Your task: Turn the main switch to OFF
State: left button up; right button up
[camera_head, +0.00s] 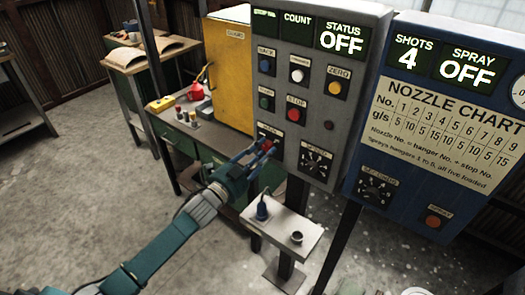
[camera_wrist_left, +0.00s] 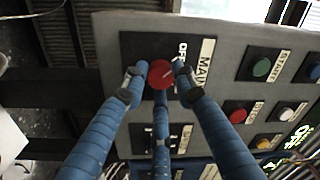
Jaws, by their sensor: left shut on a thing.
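The main switch is a red round knob (camera_wrist_left: 161,74) on a dark plate, with a label starting "MAI" and an "OFF" mark beside it in the left wrist view. In the head view its red knob (camera_head: 268,145) shows at the lower left of the grey control panel (camera_head: 337,120). My left gripper (camera_head: 262,149) reaches the switch, its blue fingers around the knob; in the left wrist view the fingers (camera_wrist_left: 158,80) are shut on it. I cannot tell clearly which mark the knob points to. The status display (camera_head: 341,40) reads OFF. My right gripper is not in view.
Other buttons, including a red stop button (camera_head: 296,115), and a lower dial (camera_head: 315,160) sit close to the switch. A small shelf (camera_head: 270,232) with a blue item and a cup is below. A blue spray panel (camera_head: 440,130) stands right; a yellow cabinet (camera_head: 228,70) stands left.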

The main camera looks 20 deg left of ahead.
pick_arm(q)
jog(key=shift+f, duration=0.1)
jog(key=o, duration=1.2)
jog(key=shift+c, duration=0.2)
jog(key=v, duration=1.2)
